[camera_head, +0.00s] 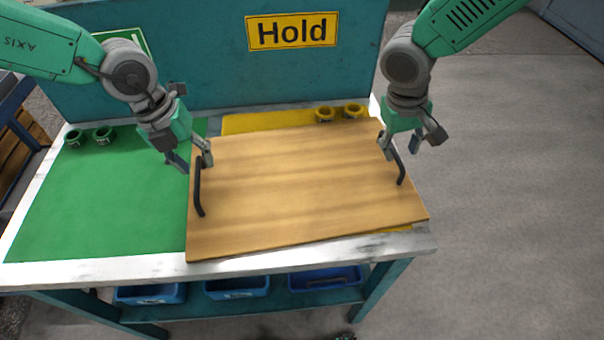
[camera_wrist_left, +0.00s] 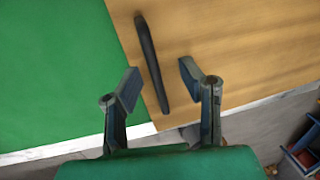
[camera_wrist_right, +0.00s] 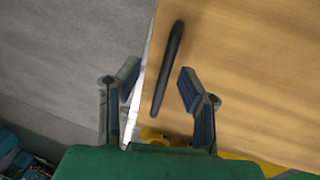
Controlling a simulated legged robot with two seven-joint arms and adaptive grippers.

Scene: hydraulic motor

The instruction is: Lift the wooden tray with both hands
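The wooden tray (camera_head: 295,180) is a flat light-brown board lying on the workbench, with a black handle near each side edge. My left gripper (camera_head: 194,163) is open at the left handle (camera_head: 198,190). In the left wrist view that handle (camera_wrist_left: 152,62) runs between the spread fingers (camera_wrist_left: 157,82), with a gap to each. My right gripper (camera_head: 390,147) is at the far end of the right handle (camera_head: 399,165). In the right wrist view its fingers (camera_wrist_right: 157,82) are spread on either side of the handle (camera_wrist_right: 169,65). Neither gripper visibly touches a handle.
The tray covers most of a yellow mat (camera_head: 265,122); a green mat (camera_head: 90,200) lies to its left. Yellow rings (camera_head: 325,114) stand behind the tray, green rings (camera_head: 103,133) at the back left. A teal panel (camera_head: 200,60) marked "Hold" rises behind. Blue bins (camera_head: 237,287) sit below.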

